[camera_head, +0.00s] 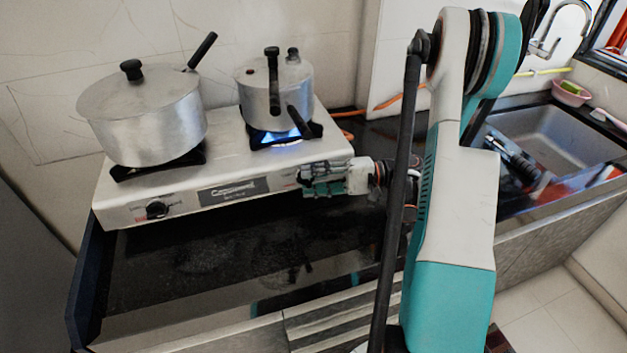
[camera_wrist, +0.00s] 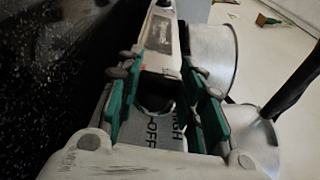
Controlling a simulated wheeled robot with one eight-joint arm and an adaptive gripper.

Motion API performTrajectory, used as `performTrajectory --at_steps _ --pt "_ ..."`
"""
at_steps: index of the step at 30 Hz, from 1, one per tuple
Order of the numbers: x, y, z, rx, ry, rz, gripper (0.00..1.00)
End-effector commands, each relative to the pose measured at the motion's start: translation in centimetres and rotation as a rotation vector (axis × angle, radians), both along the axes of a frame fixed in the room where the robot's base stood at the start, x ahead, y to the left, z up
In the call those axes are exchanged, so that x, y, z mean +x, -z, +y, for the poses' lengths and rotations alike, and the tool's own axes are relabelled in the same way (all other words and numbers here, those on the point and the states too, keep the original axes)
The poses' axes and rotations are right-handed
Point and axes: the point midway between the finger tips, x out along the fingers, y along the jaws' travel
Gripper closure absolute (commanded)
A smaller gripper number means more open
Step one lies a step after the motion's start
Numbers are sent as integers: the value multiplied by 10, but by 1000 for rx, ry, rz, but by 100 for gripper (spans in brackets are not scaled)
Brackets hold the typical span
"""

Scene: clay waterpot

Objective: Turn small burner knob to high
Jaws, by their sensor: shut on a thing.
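The two-burner stove (camera_head: 270,178) has a light front panel. My gripper (camera_head: 308,180) is at the right end of that panel, over the small burner knob, which is hidden behind it in the head view. In the wrist view my gripper (camera_wrist: 166,95) has its teal fingers on both sides of the dark round small burner knob (camera_wrist: 154,102) and is shut on it. Printed OFF and HIGH marks show beside the knob. A blue flame (camera_head: 268,138) burns under the small pot (camera_head: 268,88). The knob's exact angle is hard to tell.
A large lidded pot (camera_head: 150,125) stands on the left burner above another knob (camera_head: 156,209). Black pot handles stick out. The dark counter (camera_head: 200,255) in front is clear. A sink (camera_head: 560,140) lies at the right, and a tiled wall stands behind the stove.

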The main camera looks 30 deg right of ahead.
Motion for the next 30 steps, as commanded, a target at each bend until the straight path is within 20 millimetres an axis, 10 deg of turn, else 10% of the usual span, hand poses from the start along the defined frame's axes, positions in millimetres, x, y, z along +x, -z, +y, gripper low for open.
performTrajectory --at_steps 3,4,6,18,30 --pt "0 0 0 -1 0 0 89" --pt "0 0 0 -2 0 1 61" --pt "0 0 0 -2 0 1 45" --pt "-2 0 -4 -1 1 1 44" --pt "-29 -2 -54 -2 4 1 44"
